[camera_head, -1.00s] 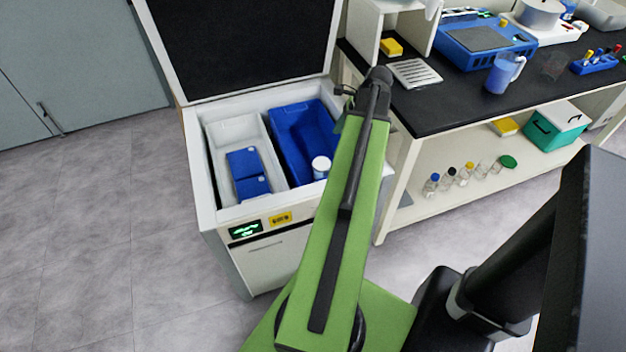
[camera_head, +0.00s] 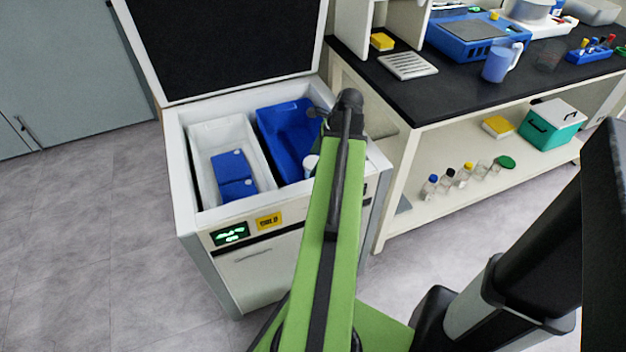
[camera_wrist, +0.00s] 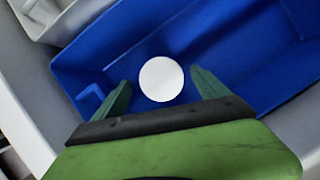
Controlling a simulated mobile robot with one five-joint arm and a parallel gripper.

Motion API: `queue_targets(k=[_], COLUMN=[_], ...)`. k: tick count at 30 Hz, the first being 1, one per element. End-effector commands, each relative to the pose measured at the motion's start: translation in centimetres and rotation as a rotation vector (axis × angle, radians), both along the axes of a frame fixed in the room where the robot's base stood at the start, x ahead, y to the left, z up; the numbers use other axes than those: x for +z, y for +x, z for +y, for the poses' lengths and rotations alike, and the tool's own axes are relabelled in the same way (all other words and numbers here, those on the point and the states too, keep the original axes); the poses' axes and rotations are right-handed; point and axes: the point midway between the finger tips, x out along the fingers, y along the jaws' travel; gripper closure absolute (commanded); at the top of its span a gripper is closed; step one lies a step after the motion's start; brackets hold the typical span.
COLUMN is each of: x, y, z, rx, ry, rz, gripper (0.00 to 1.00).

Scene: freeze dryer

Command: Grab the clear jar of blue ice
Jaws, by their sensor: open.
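A jar with a round white lid (camera_wrist: 161,79) stands in the blue bin (camera_wrist: 75,58). From above I see only its lid, so I cannot tell what it holds. In the head view the jar (camera_head: 310,166) is partly hidden behind my arm, near the front right of the blue bin (camera_head: 278,127). My gripper (camera_wrist: 160,76) is open above the bin. In the wrist view its two green fingers lie on either side of the lid, with a gap on both sides. My arm hides the fingers in the head view.
The bin sits inside an open white chest freezer (camera_head: 183,190) with its lid raised. A white bin (camera_head: 203,178) beside it holds blue blocks (camera_head: 234,170). A black-topped bench (camera_head: 440,100) stands right, with a blue-filled pitcher (camera_head: 496,66) on it and several small bottles on its shelf.

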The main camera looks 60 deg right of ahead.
Motion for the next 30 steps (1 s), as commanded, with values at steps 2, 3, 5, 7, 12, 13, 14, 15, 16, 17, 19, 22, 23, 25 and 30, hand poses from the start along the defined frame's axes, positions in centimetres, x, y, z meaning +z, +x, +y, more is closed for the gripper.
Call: queue_targets(k=[2,3,5,7,12,13,14,15,16,17,19,22,23,25,30], x=[-0.5,-1.1,-2.1,-3.4,-5.0,-5.0,-4.8,-4.7,-4.7,-4.6,-4.6,-4.6,-4.6,-4.6,-4.6], y=[0.2,0.3,0.6,1.0,1.8,1.8,1.8,1.8,1.8,1.8,1.8,1.8,1.8,1.8,1.8], z=[0.1,0.1,0.2,0.4,0.9,0.9,0.9,0.9,0.9,0.9,0.9,0.9,0.9,0.9,0.9], rx=[0.001,0.002,0.002,0.003,0.001,0.001,0.001,0.001,0.001,0.001,0.002,0.002,0.002,0.002,0.002], ry=[0.0,-0.001,-0.001,-0.001,0.0,0.0,0.0,0.0,0.0,0.0,0.0,0.0,0.0,0.0,0.0], rz=[0.0,0.0,0.0,-0.001,0.0,0.0,0.0,0.0,0.0,0.0,0.0,0.0,0.0,0.0,0.0], gripper=[0.15,0.15,0.15,0.15,0.15,0.15,0.15,0.15,0.15,0.15,0.19,0.32,0.36,0.46,0.68])
